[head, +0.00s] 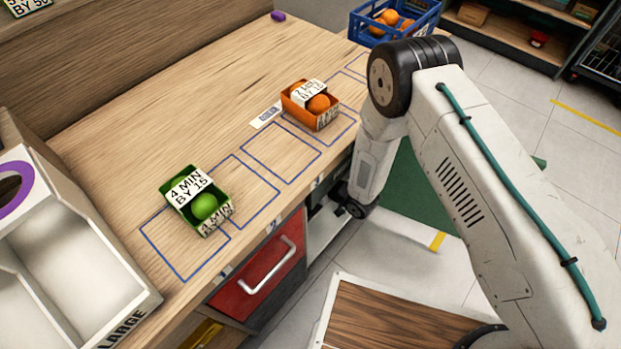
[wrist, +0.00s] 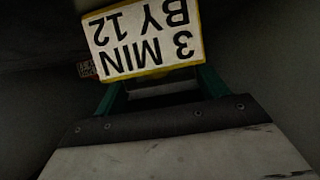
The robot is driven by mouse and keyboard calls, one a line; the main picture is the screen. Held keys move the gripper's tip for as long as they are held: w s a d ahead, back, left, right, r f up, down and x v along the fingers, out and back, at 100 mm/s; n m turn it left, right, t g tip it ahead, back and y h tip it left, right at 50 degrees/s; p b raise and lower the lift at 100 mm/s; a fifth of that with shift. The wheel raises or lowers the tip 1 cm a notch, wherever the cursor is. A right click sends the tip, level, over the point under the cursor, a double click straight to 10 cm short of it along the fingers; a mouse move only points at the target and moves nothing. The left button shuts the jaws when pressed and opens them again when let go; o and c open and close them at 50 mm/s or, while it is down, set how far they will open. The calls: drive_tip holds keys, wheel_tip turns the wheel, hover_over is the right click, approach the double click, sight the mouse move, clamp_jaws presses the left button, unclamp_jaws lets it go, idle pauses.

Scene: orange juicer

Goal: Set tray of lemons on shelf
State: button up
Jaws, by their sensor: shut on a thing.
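My gripper (wrist: 160,88) shows in the wrist view with its teal fingers closed around a tray carrying a yellow-edged label (wrist: 148,38) that reads "3 MIN BY 12", upside down in the picture. Only the label side of the tray is clear; its fruit and most of its body are hidden or dark. In the head view my arm reaches down at the counter's front edge, its lower end beside an open compartment (head: 326,224) under the counter. The fingers and the held tray are hidden there. Whether the tray touches a shelf surface, I cannot tell.
On the counter (head: 150,100) stand a green tray of limes (head: 181,204) and an orange tray of oranges (head: 325,121), among blue outlined squares. A red drawer (head: 262,280) is left of the compartment. A blue crate (head: 363,31) stands behind; a white bin (head: 85,300) is at left.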

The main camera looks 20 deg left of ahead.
drive_tip(key=o, duration=1.1)
drive_tip(key=shift+c, duration=0.2)
drive_tip(key=shift+r, duration=0.1)
drive_tip(key=shift+s+d+r, duration=0.1)
drive_tip(key=shift+d+r, duration=0.05)
drive_tip(key=shift+d, duration=0.15)
drive_tip(key=v, duration=1.1)
drive_tip(key=shift+d+r, duration=0.15)
